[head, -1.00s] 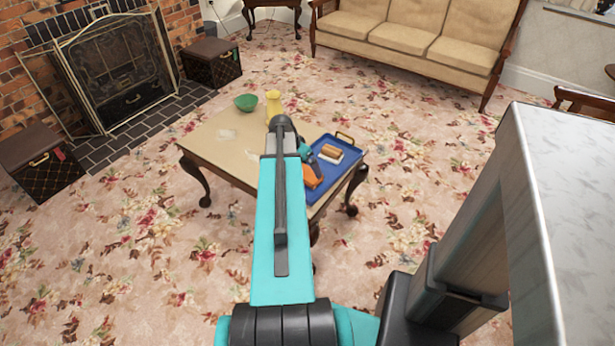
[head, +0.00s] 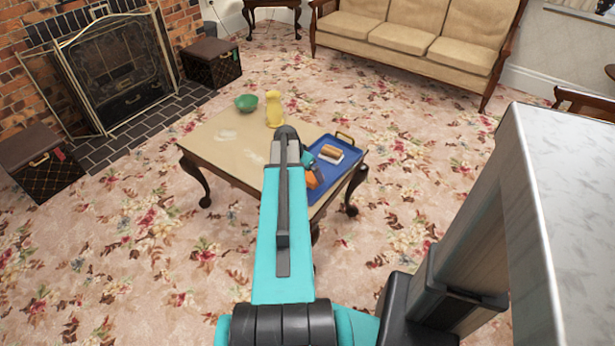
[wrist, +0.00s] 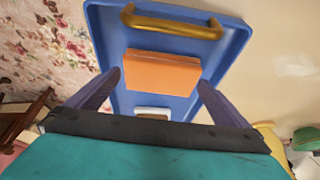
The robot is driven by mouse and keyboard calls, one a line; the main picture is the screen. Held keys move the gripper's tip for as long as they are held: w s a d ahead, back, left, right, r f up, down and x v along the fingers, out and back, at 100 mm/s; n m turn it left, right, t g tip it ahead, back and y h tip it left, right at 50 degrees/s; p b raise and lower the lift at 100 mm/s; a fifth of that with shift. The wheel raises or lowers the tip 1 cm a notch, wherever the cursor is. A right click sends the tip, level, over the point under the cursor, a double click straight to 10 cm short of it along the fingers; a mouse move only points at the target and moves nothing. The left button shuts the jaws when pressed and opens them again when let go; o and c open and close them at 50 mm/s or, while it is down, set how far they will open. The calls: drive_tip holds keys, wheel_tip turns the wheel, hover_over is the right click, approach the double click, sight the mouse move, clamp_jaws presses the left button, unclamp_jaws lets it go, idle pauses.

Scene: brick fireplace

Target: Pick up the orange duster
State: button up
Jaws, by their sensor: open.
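The orange duster (wrist: 162,72) is a flat-topped orange block lying in a blue tray (wrist: 232,40), near the tray's gold handle. In the head view the duster (head: 312,181) shows only partly behind my arm, at the near end of the tray (head: 325,187). My gripper (wrist: 160,80) is open, with one dark finger at each side of the duster in the wrist view. It is empty. The height of the fingertips above the duster is hard to tell.
A brown-and-white item (head: 331,153) lies in the tray's far half. A yellow jug (head: 274,108) and a green bowl (head: 246,103) stand on the wooden table (head: 222,150). Pale patches mark the tabletop. A sofa (head: 410,35) is behind.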

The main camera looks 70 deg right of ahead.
sight(306, 174)
drive_tip(key=shift+d+f, duration=0.15)
drive_tip(key=shift+f, duration=0.25)
drive_tip(key=c, duration=0.7)
drive_tip(key=shift+r, duration=0.1)
drive_tip(key=shift+c, duration=0.2)
wheel_tip(306, 174, up, 10)
idle(0.5)
idle(0.4)
